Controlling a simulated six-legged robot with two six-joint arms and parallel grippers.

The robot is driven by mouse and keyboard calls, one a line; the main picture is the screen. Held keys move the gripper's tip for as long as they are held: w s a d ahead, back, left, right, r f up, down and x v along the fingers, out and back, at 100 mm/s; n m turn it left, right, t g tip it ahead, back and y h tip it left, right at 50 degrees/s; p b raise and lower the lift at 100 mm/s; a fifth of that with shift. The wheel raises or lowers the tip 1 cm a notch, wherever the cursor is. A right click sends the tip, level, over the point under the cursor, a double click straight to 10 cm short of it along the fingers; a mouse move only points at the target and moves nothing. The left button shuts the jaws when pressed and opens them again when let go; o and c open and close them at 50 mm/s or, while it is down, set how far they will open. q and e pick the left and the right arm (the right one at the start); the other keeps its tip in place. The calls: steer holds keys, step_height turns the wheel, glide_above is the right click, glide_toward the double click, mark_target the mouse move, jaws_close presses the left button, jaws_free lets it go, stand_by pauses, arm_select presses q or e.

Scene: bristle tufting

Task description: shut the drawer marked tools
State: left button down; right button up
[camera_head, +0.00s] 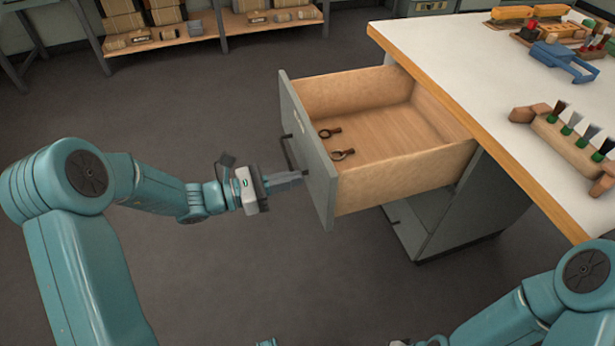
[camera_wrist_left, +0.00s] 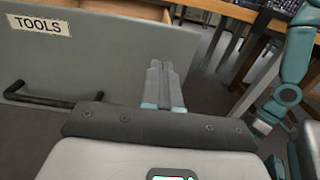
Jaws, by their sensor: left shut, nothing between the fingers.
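The drawer (camera_head: 310,150) stands pulled far out of the grey cabinet under the workbench. Its grey front carries a TOOLS label, readable on the drawer front (camera_wrist_left: 110,60) in the left wrist view. A dark bar handle (camera_head: 287,152) sits on that front and also shows in the left wrist view (camera_wrist_left: 38,98). My left gripper (camera_head: 298,177) is shut and empty, its fingers pointing at the drawer front near its lower part, right of the handle in the wrist view. I cannot tell whether the fingertips touch the front.
Two small ring-ended dark pieces (camera_head: 336,143) lie inside the drawer. The white-topped workbench (camera_head: 440,45) holds a wooden block with brushes (camera_head: 565,135) and a blue tool (camera_head: 560,60). Shelves with boxes (camera_head: 205,30) stand at the back. The floor left of the drawer is clear.

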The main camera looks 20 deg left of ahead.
mark_target(321, 173)
arm_select(q)
steer(key=x, duration=0.4)
steer(key=shift+b, duration=0.4)
steer(key=shift+d, duration=0.1)
arm_select(e)
steer(key=shift+s+f, duration=0.15)
steer(key=shift+f, duration=0.3)
